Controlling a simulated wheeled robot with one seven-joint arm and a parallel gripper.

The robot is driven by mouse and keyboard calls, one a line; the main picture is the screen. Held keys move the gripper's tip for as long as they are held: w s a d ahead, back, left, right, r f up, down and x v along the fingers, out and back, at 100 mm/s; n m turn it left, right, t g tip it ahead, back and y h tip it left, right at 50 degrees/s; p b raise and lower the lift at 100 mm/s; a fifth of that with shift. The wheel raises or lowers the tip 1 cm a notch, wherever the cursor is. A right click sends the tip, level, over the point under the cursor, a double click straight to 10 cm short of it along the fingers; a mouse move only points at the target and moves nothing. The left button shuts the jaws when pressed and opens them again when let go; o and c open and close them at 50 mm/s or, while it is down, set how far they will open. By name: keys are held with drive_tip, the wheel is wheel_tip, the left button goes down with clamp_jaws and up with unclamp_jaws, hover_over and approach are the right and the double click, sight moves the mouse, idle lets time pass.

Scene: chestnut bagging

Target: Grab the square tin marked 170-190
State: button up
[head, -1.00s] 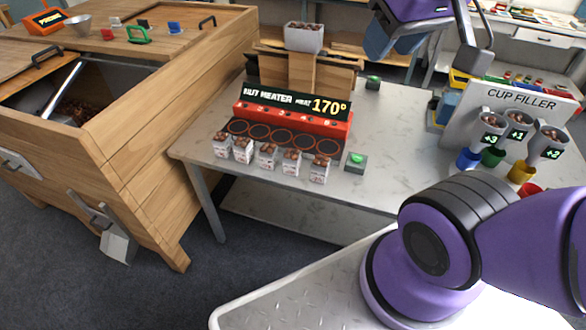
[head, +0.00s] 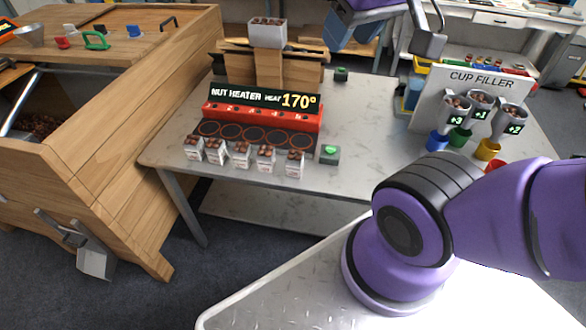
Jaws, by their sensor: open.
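Several small square tins filled with brown nuts stand in a row on the grey table (head: 365,150), in front of the red nut heater (head: 262,116). The leftmost tin (head: 193,153) and the rightmost tin (head: 294,169) bound the row. Their printed marks are too small to read, so I cannot tell which one is 170-190. A larger grey square tin (head: 267,37) with nuts stands on the wooden stand behind the heater; no mark is readable on it. My gripper (head: 385,42) is partly in view at the top edge, open and empty, apart from the tins.
The heater sign reads 170°. A green-buttoned box (head: 330,154) sits right of the tin row, and another dark one (head: 341,74) behind. The cup filler (head: 470,105) with funnels and coloured cups stands at right. A wooden nut bin (head: 130,165) is at left. The table's middle is clear.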

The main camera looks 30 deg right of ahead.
idle(0.3)
drive_tip(key=o, duration=0.6)
drive_tip(key=shift+w, duration=0.15)
drive_tip(key=shift+c, duration=0.2)
drive_tip(key=shift+o, duration=1.2)
drive_tip(key=w+f+m, duration=0.1)
drive_tip(key=w+f, duration=0.1)
drive_tip(key=w, duration=0.3)
drive_tip(key=w+f+m+g, duration=0.1)
drive_tip(key=w+f, duration=0.2)
drive_tip(key=w, duration=0.2)
drive_tip(key=shift+d+f+y, duration=0.15)
drive_tip(key=shift+f+y, duration=0.1)
drive_tip(key=shift+y, duration=0.05)
drive_tip(key=m+g, duration=0.4)
drive_tip(key=m, duration=0.3)
hover_over(295, 158)
drive_tip(key=f, duration=3.4)
drive_tip(key=shift+a+f, duration=0.25)
drive_tip(key=shift+a, duration=0.1)
drive_tip(key=shift+d+f, duration=0.1)
drive_tip(key=shift+f, duration=3)
drive_tip(key=shift+d+f, duration=0.15)
drive_tip(key=shift+f, duration=1.15)
drive_tip(key=shift+d+f, duration=0.1)
drive_tip(key=shift+f, duration=1.15)
